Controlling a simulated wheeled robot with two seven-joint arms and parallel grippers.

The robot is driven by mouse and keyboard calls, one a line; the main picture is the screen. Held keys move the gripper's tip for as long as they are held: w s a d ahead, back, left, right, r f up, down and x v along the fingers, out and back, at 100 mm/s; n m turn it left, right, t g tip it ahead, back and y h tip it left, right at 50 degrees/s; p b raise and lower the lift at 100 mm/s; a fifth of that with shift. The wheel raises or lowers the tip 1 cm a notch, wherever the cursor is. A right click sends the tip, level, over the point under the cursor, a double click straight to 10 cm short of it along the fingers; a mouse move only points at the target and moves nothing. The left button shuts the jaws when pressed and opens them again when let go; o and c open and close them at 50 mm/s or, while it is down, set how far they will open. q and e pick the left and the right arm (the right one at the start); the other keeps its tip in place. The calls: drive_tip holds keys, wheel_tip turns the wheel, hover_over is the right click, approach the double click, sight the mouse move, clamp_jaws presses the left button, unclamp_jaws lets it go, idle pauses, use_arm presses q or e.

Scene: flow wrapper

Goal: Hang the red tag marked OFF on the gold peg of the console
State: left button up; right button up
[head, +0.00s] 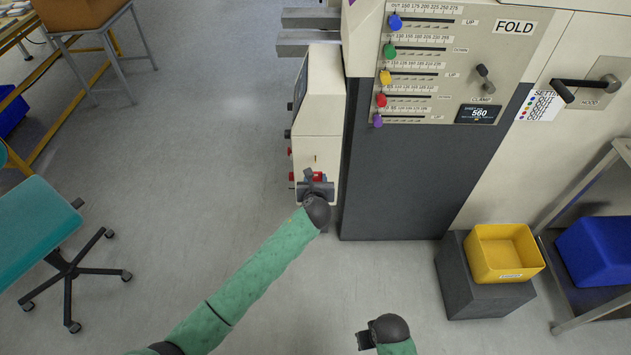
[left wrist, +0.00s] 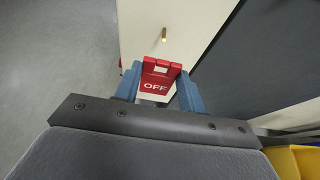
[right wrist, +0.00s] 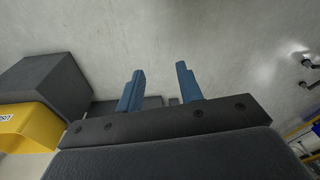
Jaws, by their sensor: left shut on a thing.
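The red tag marked OFF (left wrist: 160,77) is held between the blue fingers of my left gripper (left wrist: 156,88), with a small slot near its top edge. In the head view the red tag (head: 319,176) shows just beyond my left gripper (head: 311,175), in front of the cream console (head: 317,130). In the left wrist view the gold peg (left wrist: 164,34) sticks out of the cream console face, above the tag and apart from it. My right gripper (right wrist: 160,90) is open and empty, low above the floor; it shows at the bottom of the head view (head: 364,340).
The dark machine side (head: 400,170) rises right of the console. A yellow bin (head: 503,262) sits on a dark block (head: 465,290) at the right. A teal chair (head: 35,225) stands at the left. The floor between chair and console is clear.

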use_arm(q)
drive_tip(key=shift+w+f+b, duration=0.1)
drive_tip(key=shift+w+b, duration=0.25)
drive_tip(key=shift+w, duration=0.1)
drive_tip(key=shift+w+b, duration=0.55)
drive_tip(key=shift+w, duration=0.3)
drive_tip(key=shift+r+b+x, duration=0.2)
drive_tip(key=shift+b+x, duration=0.9)
drive_tip(key=shift+b, duration=0.1)
drive_tip(key=shift+w+f+p, duration=0.1)
drive_tip(key=shift+w+p, duration=0.35)
drive_tip(key=shift+w, duration=1)
use_arm(e)
wheel_tip(320, 180, up, 14)
drive_tip(key=s, duration=0.1)
